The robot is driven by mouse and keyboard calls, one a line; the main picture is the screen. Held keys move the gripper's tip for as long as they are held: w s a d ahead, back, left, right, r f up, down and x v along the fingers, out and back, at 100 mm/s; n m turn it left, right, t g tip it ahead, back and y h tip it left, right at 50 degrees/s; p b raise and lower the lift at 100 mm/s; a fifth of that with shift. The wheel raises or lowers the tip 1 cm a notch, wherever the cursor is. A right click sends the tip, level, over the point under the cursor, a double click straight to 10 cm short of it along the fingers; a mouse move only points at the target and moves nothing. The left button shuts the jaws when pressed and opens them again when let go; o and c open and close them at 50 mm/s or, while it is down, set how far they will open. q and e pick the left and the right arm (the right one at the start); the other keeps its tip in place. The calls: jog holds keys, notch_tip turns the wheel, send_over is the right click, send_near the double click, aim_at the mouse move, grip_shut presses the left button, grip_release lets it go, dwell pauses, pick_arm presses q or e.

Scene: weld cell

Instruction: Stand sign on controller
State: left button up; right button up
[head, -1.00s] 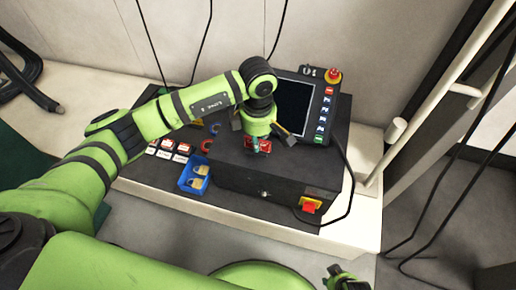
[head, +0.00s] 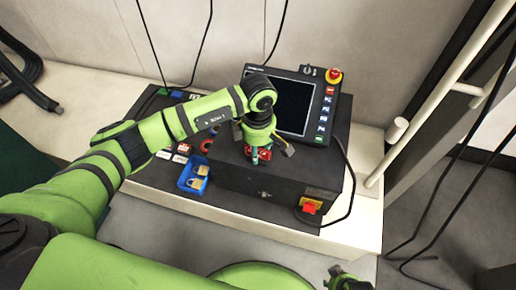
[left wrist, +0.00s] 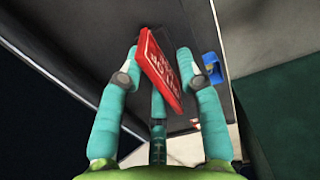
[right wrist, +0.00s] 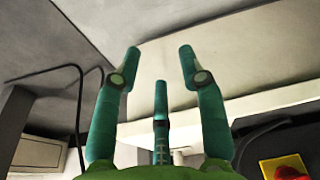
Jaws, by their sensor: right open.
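The red sign (head: 264,155) with white lettering is at the top of the black controller box (head: 255,183), near its front edge. It is partly hidden in the head view by my left gripper (head: 256,150). In the left wrist view the sign (left wrist: 161,75) lies between the spread fingers of my left gripper (left wrist: 158,62), its lettered face showing. The fingers look open around it; I cannot tell whether one touches it. My right gripper (right wrist: 160,62) is open and empty, away from the controller.
A pendant with a dark screen (head: 292,103) and a red stop knob (head: 333,75) stands behind the sign. A blue tray (head: 189,183) with padlocks is to the left, beside several small labelled tags. A red switch (head: 310,207) is on the controller's front. A cable hangs at right.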

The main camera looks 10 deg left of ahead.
pick_arm(q)
jog(key=shift+r, duration=0.1)
notch_tip(320, 180, up, 12)
jog(key=p, duration=0.1)
jog(key=shift+p, duration=0.3)
pick_arm(e)
jog(key=shift+w+d+f+t, duration=0.15)
jog(key=shift+w+f+t, duration=0.15)
jog(key=shift+w+f, duration=0.3)
